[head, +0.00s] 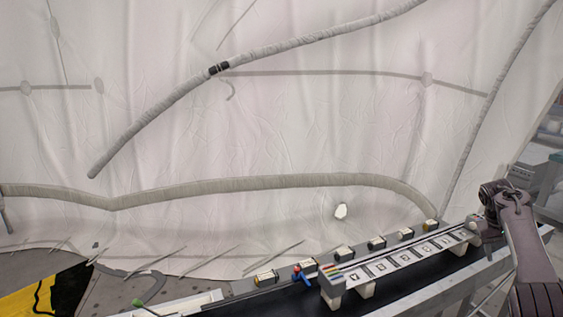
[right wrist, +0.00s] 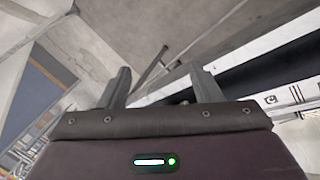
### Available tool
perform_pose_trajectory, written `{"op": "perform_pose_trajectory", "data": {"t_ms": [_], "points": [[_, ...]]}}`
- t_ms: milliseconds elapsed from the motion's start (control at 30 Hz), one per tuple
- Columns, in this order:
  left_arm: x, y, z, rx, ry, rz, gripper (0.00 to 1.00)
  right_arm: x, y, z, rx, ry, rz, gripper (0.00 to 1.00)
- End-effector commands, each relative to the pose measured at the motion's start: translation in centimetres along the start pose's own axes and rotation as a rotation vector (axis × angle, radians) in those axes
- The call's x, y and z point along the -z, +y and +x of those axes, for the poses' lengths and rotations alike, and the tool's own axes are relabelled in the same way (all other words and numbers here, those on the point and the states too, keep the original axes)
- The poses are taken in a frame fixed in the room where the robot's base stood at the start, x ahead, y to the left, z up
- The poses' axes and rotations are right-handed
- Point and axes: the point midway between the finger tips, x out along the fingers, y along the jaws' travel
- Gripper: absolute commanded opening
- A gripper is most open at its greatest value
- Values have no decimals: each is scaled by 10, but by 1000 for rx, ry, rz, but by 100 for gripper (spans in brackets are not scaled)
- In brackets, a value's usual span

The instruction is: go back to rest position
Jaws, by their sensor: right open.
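My right arm (head: 515,235) comes in at the right edge of the head view, beside the far end of the bench. In the right wrist view my right gripper (right wrist: 162,88) has its two dark fingers spread apart with nothing between them. Floor and a thin bar show behind the fingers, and they touch nothing that I can see. My left arm and left gripper are not in view.
A long bench (head: 385,289) with a dark top carries a pale panel strip (head: 400,258) marked with symbols. Several small boxes line its back edge, near a red-and-blue part (head: 301,273). A white tent wall (head: 270,130) with grey tubes stands behind.

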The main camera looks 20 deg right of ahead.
Motion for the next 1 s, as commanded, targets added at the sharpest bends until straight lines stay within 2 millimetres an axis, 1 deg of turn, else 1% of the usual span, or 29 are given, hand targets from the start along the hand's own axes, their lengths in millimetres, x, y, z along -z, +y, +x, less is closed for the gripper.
{"op": "perform_pose_trajectory", "data": {"t_ms": [33, 167, 267, 367, 400, 467, 500, 567, 600, 700, 800, 1000], "points": [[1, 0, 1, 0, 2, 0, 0, -4, -7, 22, -33, 4, -30, 58], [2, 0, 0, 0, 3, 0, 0, -8, -7, 60, -106, 43, -79, 58], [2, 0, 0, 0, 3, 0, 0, -15, -6, 92, -165, 76, -130, 58], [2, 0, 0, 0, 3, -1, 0, -26, -4, 130, -230, 113, -202, 58], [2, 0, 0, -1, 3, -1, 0, -33, -3, 146, -258, 130, -240, 58], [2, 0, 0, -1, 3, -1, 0, -45, 0, 174, -302, 158, -305, 58], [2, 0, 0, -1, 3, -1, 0, -54, 3, 193, -330, 178, -357, 58], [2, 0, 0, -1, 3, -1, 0, -71, 7, 221, -368, 210, -444, 58], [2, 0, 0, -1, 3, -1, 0, -84, 10, 239, -389, 231, -504, 58], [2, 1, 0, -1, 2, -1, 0, -114, 16, 276, -421, 276, -645, 58], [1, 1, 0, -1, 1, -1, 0, -143, 22, 302, -430, 310, -765, 58], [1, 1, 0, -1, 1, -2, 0, -198, 32, 340, -415, 353, -962, 58]]}}
